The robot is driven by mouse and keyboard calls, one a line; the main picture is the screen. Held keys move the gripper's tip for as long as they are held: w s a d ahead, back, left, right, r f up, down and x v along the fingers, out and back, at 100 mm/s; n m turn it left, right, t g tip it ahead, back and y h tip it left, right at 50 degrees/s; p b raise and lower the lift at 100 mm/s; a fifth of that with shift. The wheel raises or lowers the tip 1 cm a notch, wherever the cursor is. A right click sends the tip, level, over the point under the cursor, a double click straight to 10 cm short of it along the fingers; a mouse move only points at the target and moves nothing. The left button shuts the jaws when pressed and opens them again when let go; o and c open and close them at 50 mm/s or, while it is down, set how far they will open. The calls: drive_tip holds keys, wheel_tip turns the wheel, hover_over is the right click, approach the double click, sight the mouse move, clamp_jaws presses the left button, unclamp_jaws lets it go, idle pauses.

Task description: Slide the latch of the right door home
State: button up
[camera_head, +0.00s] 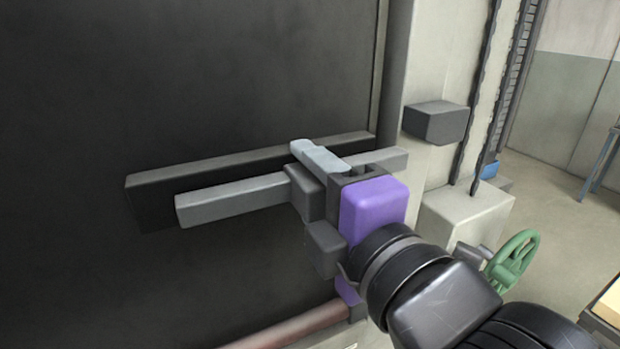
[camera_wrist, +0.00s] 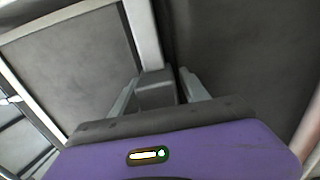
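The latch is a long grey bar (camera_head: 230,202) lying across the dark door (camera_head: 130,90). Its right end reaches past the door's edge towards a dark grey block (camera_head: 435,122) on the pale frame and appears short of it. My gripper (camera_head: 320,162), with its purple body, is at the bar's right part. In the wrist view, my two grey fingers (camera_wrist: 160,88) stand apart on either side of a grey block (camera_wrist: 155,88), apparently the latch's grip. A narrow gap shows beside the right finger. My gripper hides part of the bar.
A dark backing rail (camera_head: 150,200) lies behind the bar. A reddish pipe or bar (camera_head: 290,330) runs below my gripper. A green handwheel (camera_head: 512,262) stands at the lower right near my arm. Open floor (camera_head: 550,210) shows beyond the frame.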

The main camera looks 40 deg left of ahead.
clamp_jaws()
idle(1.2)
